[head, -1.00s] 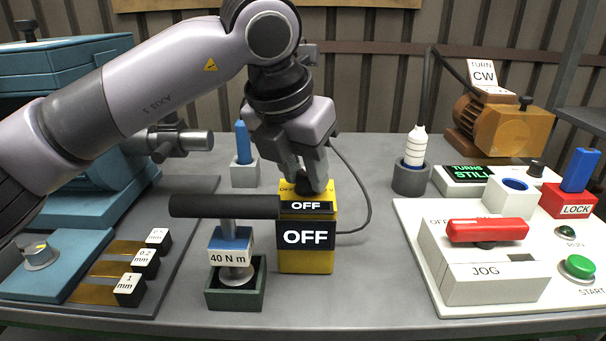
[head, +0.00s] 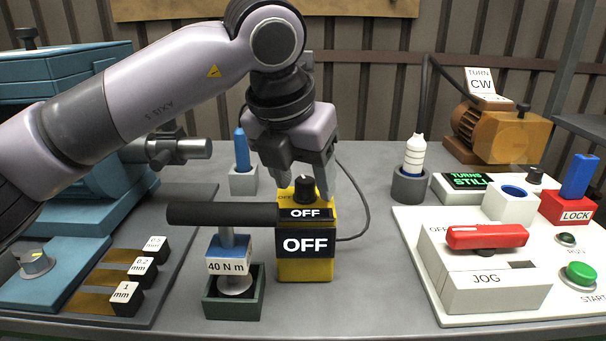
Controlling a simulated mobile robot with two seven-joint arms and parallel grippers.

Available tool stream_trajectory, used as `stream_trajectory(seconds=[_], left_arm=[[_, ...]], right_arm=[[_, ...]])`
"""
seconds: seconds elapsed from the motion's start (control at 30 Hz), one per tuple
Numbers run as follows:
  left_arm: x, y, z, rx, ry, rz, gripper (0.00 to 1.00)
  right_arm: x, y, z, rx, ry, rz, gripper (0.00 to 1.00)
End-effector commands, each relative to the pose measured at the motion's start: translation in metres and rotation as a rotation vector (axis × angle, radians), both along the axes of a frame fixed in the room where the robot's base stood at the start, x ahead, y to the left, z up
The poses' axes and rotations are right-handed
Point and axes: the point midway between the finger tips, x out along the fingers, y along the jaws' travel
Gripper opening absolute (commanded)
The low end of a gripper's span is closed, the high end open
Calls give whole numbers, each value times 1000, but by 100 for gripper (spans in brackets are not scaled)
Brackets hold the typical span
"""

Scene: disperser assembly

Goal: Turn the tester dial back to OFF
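The yellow tester (head: 318,269) stands upright on the grey table, and its displays read OFF. Its black dial (head: 304,188) sits on the top face. The white mark on the dial is too small to read for certain. My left gripper (head: 304,176) is just above and behind the dial, with its fingers spread apart and nothing held between them. The fingers appear clear of the dial, with one finger on each side of it. My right gripper is not in view.
A torque wrench with a black handle (head: 222,214) stands in a green holder (head: 235,305) left of the tester. A blue tool (head: 242,150) stands behind. The white control panel (head: 430,290) lies right, with bare table between. A cable runs behind the tester.

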Motion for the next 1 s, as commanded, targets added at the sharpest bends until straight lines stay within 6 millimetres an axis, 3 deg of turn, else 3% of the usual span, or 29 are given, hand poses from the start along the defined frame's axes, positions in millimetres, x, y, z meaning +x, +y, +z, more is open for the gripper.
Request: stream_trajectory(seconds=[0.17, 0.6, 1.0], left_arm=[[-2, 1, 6, 0, -1, 0, 58], [-23, 12, 63, 0, -2, 0, 58], [-24, 14, 66, -1, 3, -2, 58]], right_arm=[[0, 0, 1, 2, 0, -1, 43], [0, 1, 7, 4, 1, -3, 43], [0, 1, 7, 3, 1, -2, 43]])
